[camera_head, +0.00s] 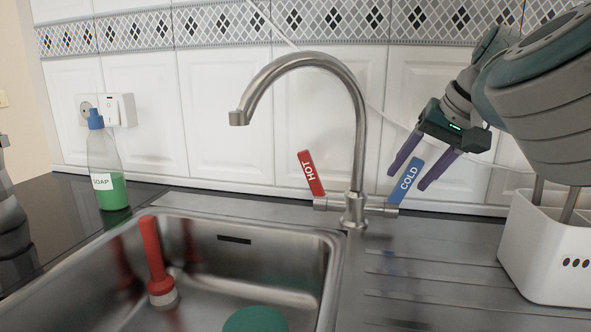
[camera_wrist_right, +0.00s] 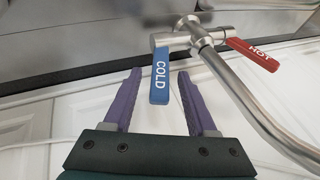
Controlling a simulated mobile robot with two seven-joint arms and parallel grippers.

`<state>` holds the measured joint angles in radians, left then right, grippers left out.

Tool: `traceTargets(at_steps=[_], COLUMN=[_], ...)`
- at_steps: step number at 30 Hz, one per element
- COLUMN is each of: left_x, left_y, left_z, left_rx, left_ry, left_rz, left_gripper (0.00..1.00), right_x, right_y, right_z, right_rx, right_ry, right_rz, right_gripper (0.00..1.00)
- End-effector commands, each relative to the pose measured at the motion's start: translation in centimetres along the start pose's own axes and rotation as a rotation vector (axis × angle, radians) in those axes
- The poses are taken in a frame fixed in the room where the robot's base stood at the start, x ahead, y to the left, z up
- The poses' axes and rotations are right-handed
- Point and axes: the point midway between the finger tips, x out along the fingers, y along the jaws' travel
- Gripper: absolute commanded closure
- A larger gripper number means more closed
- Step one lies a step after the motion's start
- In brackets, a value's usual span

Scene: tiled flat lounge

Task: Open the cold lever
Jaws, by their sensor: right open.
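The blue COLD lever (camera_head: 406,180) stands up and tilts right on the right side of the steel tap (camera_head: 359,130). The red HOT lever (camera_head: 311,173) is on the tap's left side, tilted left. My right gripper (camera_head: 406,174) is open, with its purple fingers pointing down-left around the cold lever. In the right wrist view the cold lever (camera_wrist_right: 160,76) lies between the two fingertips (camera_wrist_right: 160,72), with a gap on each side. My left gripper is not in view; only part of an arm shows at the left edge.
The steel sink (camera_head: 335,250) holds a red-handled brush (camera_head: 155,260) and a green round item (camera_head: 255,319). A soap bottle (camera_head: 107,170) stands at the back left. A white cutlery holder (camera_head: 545,250) stands at the right.

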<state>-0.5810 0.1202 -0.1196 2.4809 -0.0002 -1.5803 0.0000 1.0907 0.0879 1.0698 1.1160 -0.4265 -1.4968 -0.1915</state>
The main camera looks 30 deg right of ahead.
Motion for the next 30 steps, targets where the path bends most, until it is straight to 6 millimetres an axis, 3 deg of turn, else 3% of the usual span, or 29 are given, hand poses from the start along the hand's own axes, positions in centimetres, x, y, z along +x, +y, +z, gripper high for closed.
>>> traceTargets(at_steps=[10,25,30], left_x=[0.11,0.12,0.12], left_y=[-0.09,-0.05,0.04], left_z=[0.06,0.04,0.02], left_rx=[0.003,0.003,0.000], left_ry=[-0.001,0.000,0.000], left_rz=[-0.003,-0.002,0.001], left_gripper=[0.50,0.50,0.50], right_x=[0.45,0.45,0.45], right_y=[0.00,-0.01,-0.01], right_z=[-0.04,-0.01,-0.01], right_rx=[0.001,0.000,0.000], right_ry=[0.001,0.000,0.000], right_rz=[0.000,0.000,0.000], right_gripper=[0.43,0.99,1.00])
